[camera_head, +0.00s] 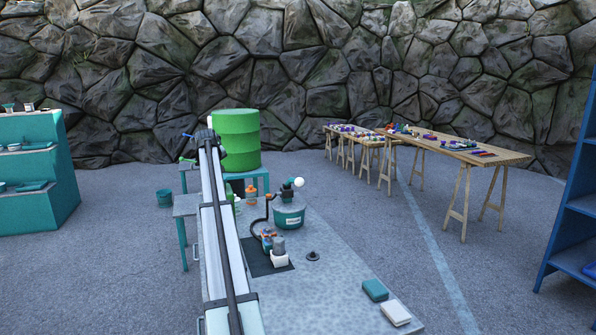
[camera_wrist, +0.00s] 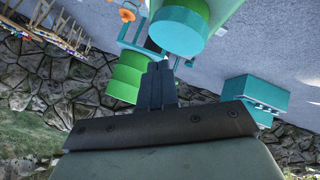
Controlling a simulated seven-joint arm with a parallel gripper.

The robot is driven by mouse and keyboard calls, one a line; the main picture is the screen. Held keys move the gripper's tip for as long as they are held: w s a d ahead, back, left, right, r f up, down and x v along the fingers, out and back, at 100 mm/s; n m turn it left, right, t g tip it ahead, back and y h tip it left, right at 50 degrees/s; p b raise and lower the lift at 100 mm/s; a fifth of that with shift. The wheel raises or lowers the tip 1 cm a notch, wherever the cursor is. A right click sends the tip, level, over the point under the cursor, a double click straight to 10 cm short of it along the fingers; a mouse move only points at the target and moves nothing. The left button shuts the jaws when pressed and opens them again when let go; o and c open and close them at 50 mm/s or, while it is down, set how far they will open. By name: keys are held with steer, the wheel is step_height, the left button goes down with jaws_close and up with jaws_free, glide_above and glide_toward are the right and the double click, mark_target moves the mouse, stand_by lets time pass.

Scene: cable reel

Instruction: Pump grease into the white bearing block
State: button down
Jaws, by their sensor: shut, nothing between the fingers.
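The white bearing block (camera_head: 280,260) sits on a black mat (camera_head: 257,264) on the grey bench, with a grey cylinder on it. Just behind it is a small blue and orange fitting (camera_head: 267,241). A black hose (camera_head: 251,220) curves toward a teal grease bucket (camera_head: 289,216) with a white ball knob (camera_head: 299,182) on top. The hose's exact joints are too small to tell. My gripper (camera_wrist: 156,68) is shut and empty in the wrist view, away from the block. In the head view my arm hides most of it.
A green drum (camera_head: 236,138) stands on a teal stand behind the bench; it also shows in the wrist view (camera_wrist: 125,78). Teal and white pads (camera_head: 375,290) lie at the bench's right edge.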

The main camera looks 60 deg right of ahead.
steer(key=s+d+r+m+g+y, duration=0.1)
steer(key=s+d+r, duration=0.3)
steer(key=s, duration=0.6)
steer(key=s+d+r+m+g+y, duration=0.1)
steer(key=s+d+r+m+y, duration=0.1)
steer(key=s, duration=0.8)
steer(key=s+d+r+m+g+y, duration=0.1)
steer(key=s+d+r, duration=0.4)
steer(key=s, duration=0.5)
steer(key=shift+s+d+r+m+y, duration=0.3)
steer(key=shift+s+r+m+y, duration=0.1)
steer(key=shift+r+y, duration=0.35)
steer(key=shift+f, duration=0.1)
steer(key=x, duration=0.8)
steer(key=s+x, duration=0.1)
steer(key=x, duration=0.3)
steer(key=shift+a+f, duration=0.35)
steer(key=shift+s+f, duration=0.15)
steer(key=shift+f, duration=0.55)
